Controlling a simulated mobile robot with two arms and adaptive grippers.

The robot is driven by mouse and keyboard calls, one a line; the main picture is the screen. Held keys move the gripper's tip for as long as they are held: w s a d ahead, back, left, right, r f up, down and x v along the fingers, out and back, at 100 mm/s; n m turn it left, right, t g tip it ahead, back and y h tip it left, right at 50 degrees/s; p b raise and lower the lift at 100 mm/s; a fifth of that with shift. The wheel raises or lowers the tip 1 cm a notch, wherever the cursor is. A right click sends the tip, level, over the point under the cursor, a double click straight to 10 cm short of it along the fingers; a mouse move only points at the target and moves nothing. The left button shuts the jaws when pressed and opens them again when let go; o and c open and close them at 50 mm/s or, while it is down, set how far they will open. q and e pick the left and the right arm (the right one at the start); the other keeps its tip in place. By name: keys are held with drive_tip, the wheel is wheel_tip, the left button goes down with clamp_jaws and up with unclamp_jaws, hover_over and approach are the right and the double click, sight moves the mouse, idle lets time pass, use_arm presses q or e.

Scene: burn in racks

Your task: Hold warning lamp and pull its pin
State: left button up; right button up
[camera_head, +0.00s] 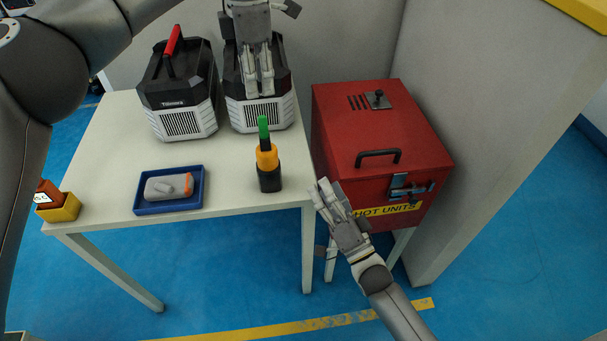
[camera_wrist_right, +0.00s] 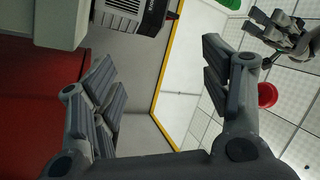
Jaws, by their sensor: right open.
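A black, orange and green-topped upright item (camera_head: 268,162), possibly the warning lamp, stands near the table's right front corner. A grey item with an orange end (camera_head: 168,187) lies in a blue tray (camera_head: 141,206) on the table. No pin can be made out for certain. My left gripper (camera_head: 259,88) is open and empty, in front of the right-hand black and white case; it also shows in the right wrist view (camera_wrist_right: 278,24). My right gripper (camera_head: 331,192) is open and empty, beside the red box and right of the table; its fingers frame the right wrist view (camera_wrist_right: 165,85).
Two black and white cases (camera_head: 180,92) (camera_head: 263,114) stand at the table's back. A red "HOT UNITS" box (camera_head: 350,118) stands to the right. A red and yellow block (camera_head: 60,210) sits at the left corner. The table's (camera_head: 110,135) middle is clear.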

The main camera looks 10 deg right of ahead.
sight(275, 156)
drive_tip(key=w+a+r+n+g+y, duration=0.2)
drive_tip(key=w+a+n, duration=0.1)
drive_tip(key=a+n, duration=0.1)
drive_tip(key=w+a+r+n+g+y, duration=0.2)
drive_tip(key=w+a+n, duration=0.1)
drive_tip(key=n, duration=0.4)
drive_tip(key=w+a+r+n+g+y, duration=0.2)
drive_tip(key=w+a+n+y, duration=0.1)
drive_tip(key=a+n, duration=0.2)
drive_tip(key=shift+w+a, duration=0.3)
drive_tip(key=shift+w, duration=0.1)
drive_tip(key=c, duration=1.2)
drive_tip(key=shift+c, duration=0.2)
